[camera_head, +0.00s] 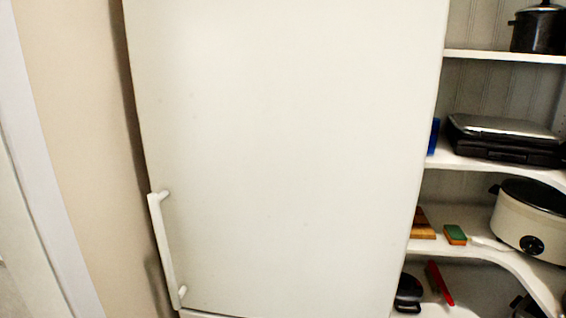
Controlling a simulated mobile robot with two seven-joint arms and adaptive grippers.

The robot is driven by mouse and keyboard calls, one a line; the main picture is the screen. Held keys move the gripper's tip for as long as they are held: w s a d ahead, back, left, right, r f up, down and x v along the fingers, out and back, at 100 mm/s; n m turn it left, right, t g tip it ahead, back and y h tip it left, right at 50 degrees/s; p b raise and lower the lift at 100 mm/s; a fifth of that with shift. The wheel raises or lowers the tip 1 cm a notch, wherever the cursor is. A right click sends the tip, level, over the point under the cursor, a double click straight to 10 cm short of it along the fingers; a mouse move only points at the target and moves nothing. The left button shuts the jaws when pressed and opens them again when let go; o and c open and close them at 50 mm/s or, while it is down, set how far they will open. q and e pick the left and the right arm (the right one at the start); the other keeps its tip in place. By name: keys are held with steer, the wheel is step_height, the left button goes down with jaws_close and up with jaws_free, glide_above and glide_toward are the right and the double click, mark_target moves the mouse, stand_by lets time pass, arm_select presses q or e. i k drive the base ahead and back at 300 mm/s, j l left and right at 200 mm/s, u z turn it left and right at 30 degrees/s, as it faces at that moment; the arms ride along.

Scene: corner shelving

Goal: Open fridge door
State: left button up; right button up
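A tall white fridge door (290,140) fills the middle of the head view and looks shut. Its white bar handle (164,250) runs nearly upright along the lower left edge of the door, with mounts at its top and bottom. The bottom edge of this door shows near the lower edge of the picture. Neither of my grippers is in view, and nothing touches the handle.
A beige wall (85,130) and a white frame (38,170) stand left of the fridge, close to the handle side. White corner shelves (500,57) on the right hold a black pot (540,32), a grill (505,140), a white cooker (530,218) and a sponge (455,235).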

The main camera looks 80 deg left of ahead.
mark_target(285, 143)
steer(key=u, duration=2.8)
steer(key=l+z, duration=0.1)
steer(key=l, duration=0.25)
